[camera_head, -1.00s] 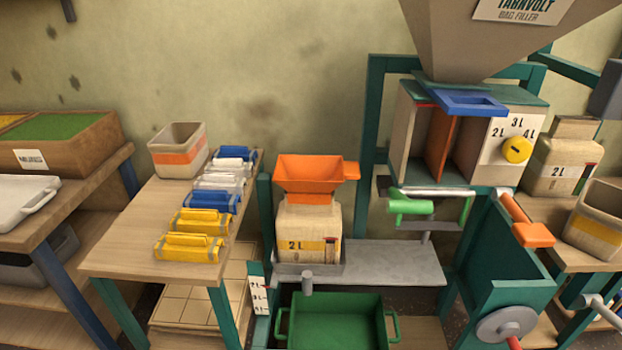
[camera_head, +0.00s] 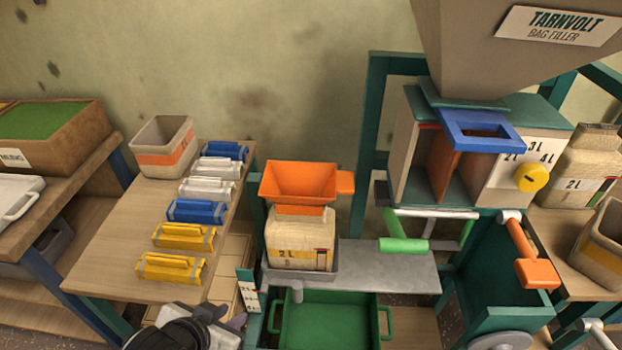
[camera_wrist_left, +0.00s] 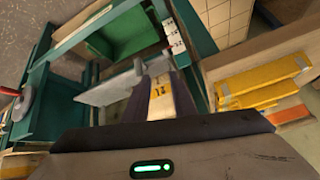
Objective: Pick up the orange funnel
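The orange funnel (camera_head: 300,183) has a wide square top and a tab on its right side. It sits upright on top of a beige 2 L bag (camera_head: 300,245), which stands in a grey tray on the metal shelf. My left gripper (camera_head: 222,317) is at the bottom of the head view, in front of and left of the bag, apart from the funnel. Its fingers look spread with nothing between them. In the left wrist view its fingers (camera_wrist_left: 150,67) point toward the shelf, and I cannot make out the funnel there. My right gripper is not in view.
A wooden table (camera_head: 130,220) on the left holds yellow, blue and white clip-like pieces and a bin (camera_head: 163,147). A green tray (camera_head: 330,320) lies below the shelf. The bag filler (camera_head: 480,150) with its green frame stands close on the right.

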